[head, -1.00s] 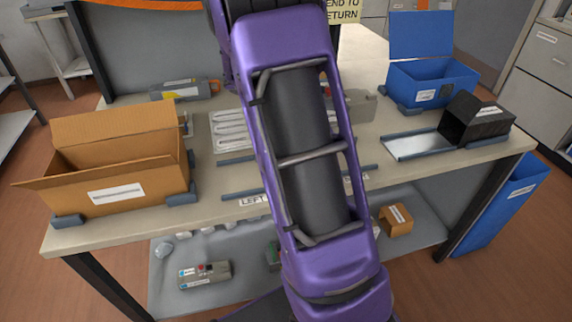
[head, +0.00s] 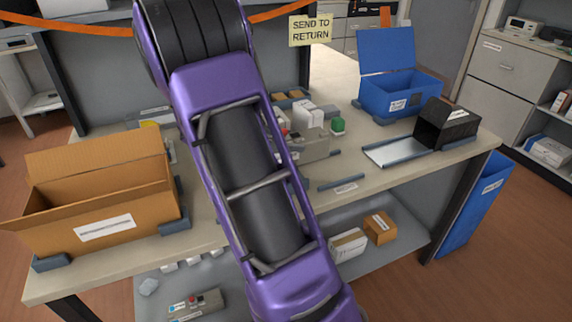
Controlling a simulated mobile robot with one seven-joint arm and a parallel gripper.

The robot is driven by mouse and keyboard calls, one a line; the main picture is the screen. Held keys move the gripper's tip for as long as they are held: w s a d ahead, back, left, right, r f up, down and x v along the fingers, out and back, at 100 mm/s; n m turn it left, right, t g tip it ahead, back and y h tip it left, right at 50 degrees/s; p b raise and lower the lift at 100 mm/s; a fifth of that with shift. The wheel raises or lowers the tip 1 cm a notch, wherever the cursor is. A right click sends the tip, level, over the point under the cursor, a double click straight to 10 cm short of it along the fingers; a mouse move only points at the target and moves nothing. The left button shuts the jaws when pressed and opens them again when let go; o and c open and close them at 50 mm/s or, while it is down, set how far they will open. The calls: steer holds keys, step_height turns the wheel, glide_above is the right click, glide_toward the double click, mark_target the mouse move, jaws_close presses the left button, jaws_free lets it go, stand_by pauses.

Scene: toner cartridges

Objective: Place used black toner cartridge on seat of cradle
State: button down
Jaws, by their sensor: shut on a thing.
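My gripper does not show; my purple arm crosses the middle of the head view and hides part of the bench. I cannot make out the used black toner cartridge for certain. A grey block-like fixture (head: 314,150) stands on the bench just right of my arm, partly hidden by it; I cannot tell whether it is the cradle. A grey and yellow item (head: 150,124) shows at the back of the bench, left of my arm, mostly covered.
An open cardboard box (head: 100,232) stands on the bench at left. A blue lidded bin (head: 402,102) and a black open box (head: 446,128) beside a metal plate (head: 400,150) are at right. A grey cartridge-like item (head: 196,304) and small boxes (head: 380,228) lie on the lower shelf.

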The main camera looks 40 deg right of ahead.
steer(key=shift+f, duration=2.75)
steer(key=shift+f+b, duration=0.2)
steer(key=shift+b, duration=0.2)
jaws_free()
steer(key=shift+a+r, duration=0.15)
steer(key=shift+r, duration=0.15)
steer(key=v, duration=1.1)
steer(key=shift+a+p, duration=0.35)
steer(key=shift+p, duration=0.05)
steer(key=shift+w, duration=0.1)
